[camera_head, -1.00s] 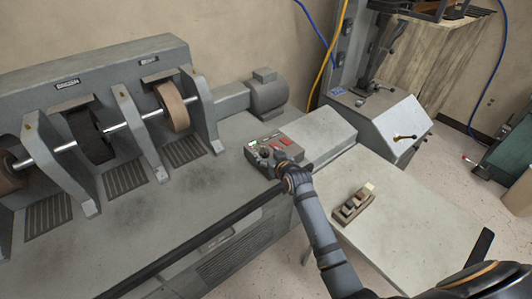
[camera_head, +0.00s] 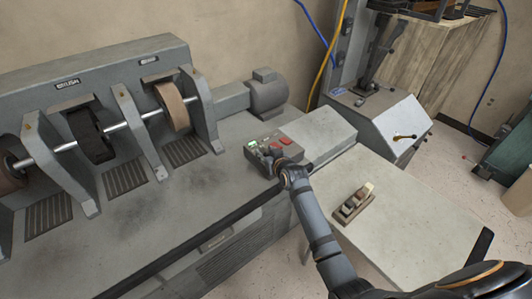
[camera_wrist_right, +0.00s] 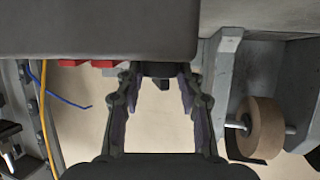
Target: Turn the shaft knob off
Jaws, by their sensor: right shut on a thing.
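A small grey control box (camera_head: 258,160) stands on the front right of the grey machine. It has red controls (camera_head: 286,141) and a lit green indicator (camera_head: 252,144). My right gripper (camera_head: 273,158) is at the box's front top, its fingers largely covering the knob area in the head view. In the right wrist view, my gripper's fingers (camera_wrist_right: 160,92) come in on both sides of a small dark part, apparently the shaft knob (camera_wrist_right: 163,82), below the grey box body (camera_wrist_right: 100,28). Its pointer direction is hard to make out. My left gripper is not in view.
The machine's shaft (camera_head: 65,146) carries a dark brush (camera_head: 92,140) and a tan wheel (camera_head: 173,106) to the left. A motor (camera_head: 267,95) sits behind the box.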

